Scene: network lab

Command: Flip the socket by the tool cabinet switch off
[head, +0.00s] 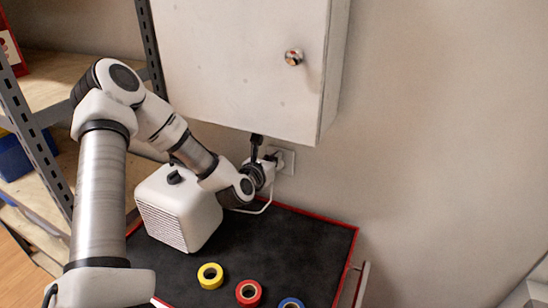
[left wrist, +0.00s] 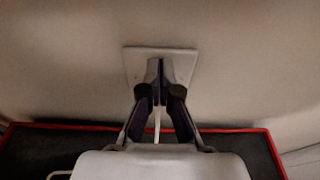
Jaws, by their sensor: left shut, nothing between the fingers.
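The wall socket (head: 288,166) is a pale plate on the wall just below the white cabinet. In the left wrist view its plate (left wrist: 187,60) is straight ahead, with its middle covered by my fingers. My left gripper (head: 272,160) reaches in from the left and is right at the front of the plate. In the left wrist view my left gripper (left wrist: 160,70) is shut with nothing held, its tips over the plate's centre. I cannot tell whether the tips touch the plate. The switch and its position are hidden behind the fingers. My right gripper is in neither view.
A white box-shaped heater (head: 182,218) stands on the black, red-edged cabinet top (head: 285,240) beneath my left forearm. A white cable (head: 262,208) runs near the wall. Yellow (head: 210,276), red (head: 249,293) and blue (head: 291,304) tape rolls lie in front. The wall cabinet (head: 235,65) hangs above.

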